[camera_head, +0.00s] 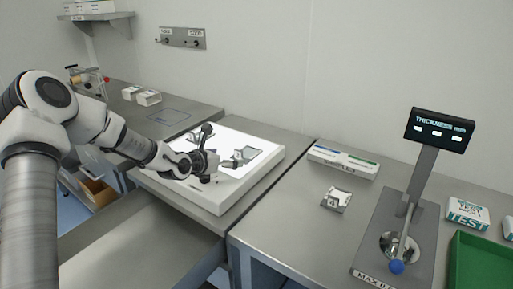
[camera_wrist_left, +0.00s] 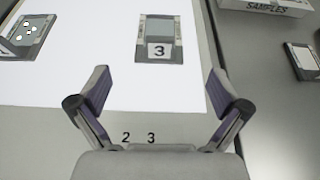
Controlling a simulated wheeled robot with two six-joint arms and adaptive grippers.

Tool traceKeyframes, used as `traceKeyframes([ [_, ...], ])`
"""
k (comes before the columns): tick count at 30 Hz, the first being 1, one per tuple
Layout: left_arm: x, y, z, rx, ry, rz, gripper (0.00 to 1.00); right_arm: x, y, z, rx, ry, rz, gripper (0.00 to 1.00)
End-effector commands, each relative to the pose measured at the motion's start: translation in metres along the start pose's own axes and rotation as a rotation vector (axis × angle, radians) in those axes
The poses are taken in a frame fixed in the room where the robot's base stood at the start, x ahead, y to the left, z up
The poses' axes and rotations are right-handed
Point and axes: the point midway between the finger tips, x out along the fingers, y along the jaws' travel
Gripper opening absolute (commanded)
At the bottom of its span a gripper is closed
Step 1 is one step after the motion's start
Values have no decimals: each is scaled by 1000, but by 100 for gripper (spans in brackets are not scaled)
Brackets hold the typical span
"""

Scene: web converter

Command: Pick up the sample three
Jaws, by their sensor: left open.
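Sample three (camera_wrist_left: 159,32) is a grey framed rectangular piece with a white "3" label. In the left wrist view it lies flat on the glowing white light box (camera_wrist_left: 90,92), ahead of my fingers. In the head view a sample that looks like it (camera_head: 247,153) lies on the light box, close to my gripper; its label is not readable there. My left gripper (camera_wrist_left: 160,86) is open and empty above the near edge of the light box, apart from the sample. In the head view the left gripper (camera_head: 226,164) reaches in over the light box. My right gripper is not shown.
Another sample (camera_wrist_left: 30,36) with white spots lies left of sample three. A separate sample (camera_head: 336,199) lies on the right bench near a long white box (camera_head: 343,161). A thickness gauge (camera_head: 440,130) and green tray (camera_head: 478,262) stand farther right. Bare light surface surrounds sample three.

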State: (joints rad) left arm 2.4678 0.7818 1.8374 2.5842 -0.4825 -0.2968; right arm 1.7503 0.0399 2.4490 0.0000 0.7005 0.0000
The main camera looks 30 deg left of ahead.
Motion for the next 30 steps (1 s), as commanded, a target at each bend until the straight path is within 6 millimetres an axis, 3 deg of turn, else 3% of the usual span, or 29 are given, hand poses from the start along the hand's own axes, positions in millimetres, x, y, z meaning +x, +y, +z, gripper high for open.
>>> traceKeyframes([
  [8, 30, 0, -1, 5, 3, 0, 100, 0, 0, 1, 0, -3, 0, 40],
  [16, 74, 1, -4, 5, 3, -1, 100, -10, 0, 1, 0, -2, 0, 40],
  [23, 78, 1, -4, 1, 1, -2, 100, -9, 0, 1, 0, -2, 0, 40],
  [25, 78, 1, -4, 1, 1, -1, 82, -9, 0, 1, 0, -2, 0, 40],
  [28, 78, 1, -4, 1, 1, -1, 47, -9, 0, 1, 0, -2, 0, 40],
  [29, 78, 1, -4, 1, 1, -1, 39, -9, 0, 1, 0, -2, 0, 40],
  [30, 78, 1, -4, 1, 2, -1, 39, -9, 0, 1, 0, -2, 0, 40],
])
